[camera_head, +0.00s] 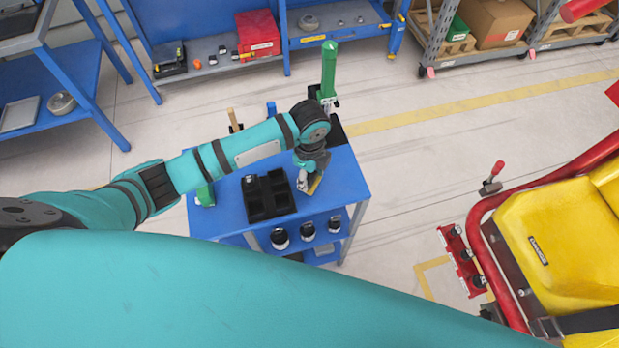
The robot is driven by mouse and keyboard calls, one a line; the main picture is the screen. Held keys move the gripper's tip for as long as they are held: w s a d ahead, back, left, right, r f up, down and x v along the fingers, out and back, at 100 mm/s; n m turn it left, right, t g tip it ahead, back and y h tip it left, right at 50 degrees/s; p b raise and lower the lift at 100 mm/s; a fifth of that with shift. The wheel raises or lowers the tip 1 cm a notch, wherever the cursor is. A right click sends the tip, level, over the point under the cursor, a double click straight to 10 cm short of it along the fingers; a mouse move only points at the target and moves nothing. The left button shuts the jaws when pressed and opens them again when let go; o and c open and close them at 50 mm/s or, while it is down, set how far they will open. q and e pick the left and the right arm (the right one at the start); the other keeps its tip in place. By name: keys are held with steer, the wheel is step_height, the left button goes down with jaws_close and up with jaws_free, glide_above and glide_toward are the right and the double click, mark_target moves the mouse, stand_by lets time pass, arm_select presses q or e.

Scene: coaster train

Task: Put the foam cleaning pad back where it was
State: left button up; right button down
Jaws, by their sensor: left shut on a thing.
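My left arm reaches in from the left over a blue cart (220,215). My left gripper (308,186) points down above the right part of the cart top. It is shut on a small yellowish thing (315,185), which looks like the foam cleaning pad. The gripper hides part of it, and I cannot tell whether it touches the cart top. A black tray with compartments (268,196) sits on the cart just left of the gripper. My right gripper is not in view.
A green upright tool (328,70) stands at the cart's back edge. Several dark round items (307,230) show along the cart's front. A yellow coaster seat (560,235) with red bars is at right. Blue shelves (340,35) stand behind. Floor between cart and seat is clear.

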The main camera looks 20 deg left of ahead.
mark_target(309, 182)
arm_select(q)
step_height(309, 182, down, 3)
steer(key=shift+a+r+p, duration=0.1)
steer(key=shift+r+p, duration=0.1)
steer(key=shift+p, duration=0.25)
steer(key=shift+f, duration=0.35)
steer(key=shift+s+f, duration=0.1)
steer(key=o, duration=1)
steer(key=shift+r, duration=0.35)
step_height(309, 182, up, 10)
steer(key=shift+r+b, duration=0.15)
steer(key=shift+b, duration=0.75)
steer(key=shift+r, duration=0.55)
